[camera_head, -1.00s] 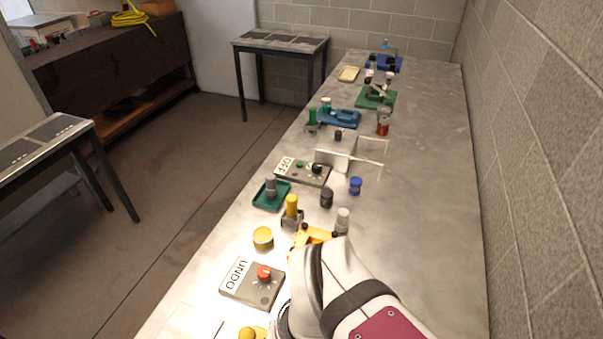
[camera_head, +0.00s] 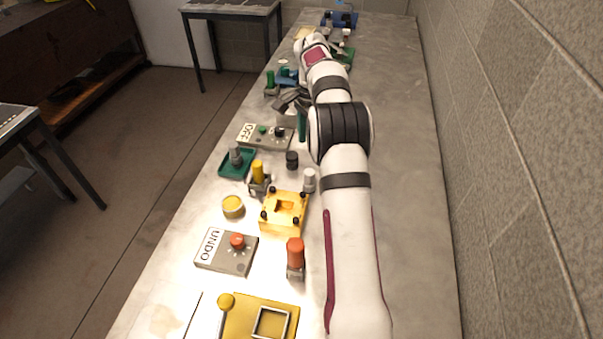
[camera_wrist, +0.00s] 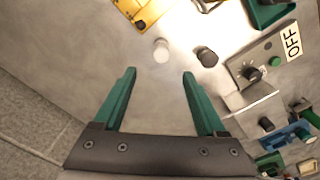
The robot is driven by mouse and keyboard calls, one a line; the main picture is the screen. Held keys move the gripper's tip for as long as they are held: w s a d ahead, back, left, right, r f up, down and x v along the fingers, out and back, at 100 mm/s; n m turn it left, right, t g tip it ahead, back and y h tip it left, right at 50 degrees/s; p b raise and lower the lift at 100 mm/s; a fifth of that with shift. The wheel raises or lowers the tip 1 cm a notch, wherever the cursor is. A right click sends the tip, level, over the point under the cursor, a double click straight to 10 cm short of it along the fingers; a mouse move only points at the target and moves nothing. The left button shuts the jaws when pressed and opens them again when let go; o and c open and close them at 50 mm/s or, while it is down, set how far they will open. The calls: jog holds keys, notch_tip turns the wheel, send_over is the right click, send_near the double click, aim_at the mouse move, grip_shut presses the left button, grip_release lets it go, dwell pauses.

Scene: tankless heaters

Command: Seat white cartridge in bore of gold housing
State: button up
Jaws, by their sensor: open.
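The white cartridge (camera_head: 309,180) stands upright on the metal bench, just behind and right of the gold housing (camera_head: 285,222). The housing is a yellow-orange block with dark knobs at its corners and an opening in its top; I cannot make out the bore clearly. In the wrist view the cartridge (camera_wrist: 161,52) lies ahead of my gripper (camera_wrist: 159,73), roughly centred between the teal fingers but beyond their tips. The housing (camera_wrist: 126,5) is cut off at the top edge there. My gripper is open and empty, farther down the bench in the head view (camera_head: 300,124).
A black cylinder (camera_head: 292,160) stands left of the cartridge and shows in the wrist view (camera_wrist: 207,56). A yellow-topped post (camera_head: 258,172), an OFF box (camera_head: 264,136), an UNDO box (camera_head: 226,252) and a red-topped post (camera_head: 295,258) are nearby. A block wall borders the bench's right side.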

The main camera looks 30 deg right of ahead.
aim_at(309, 172)
notch_tip(309, 172, down, 12)
jog(key=shift+w+d+f, duration=0.1)
jog(key=shift+w+f, duration=0.05)
jog(key=shift+f, duration=0.05)
grip_shut()
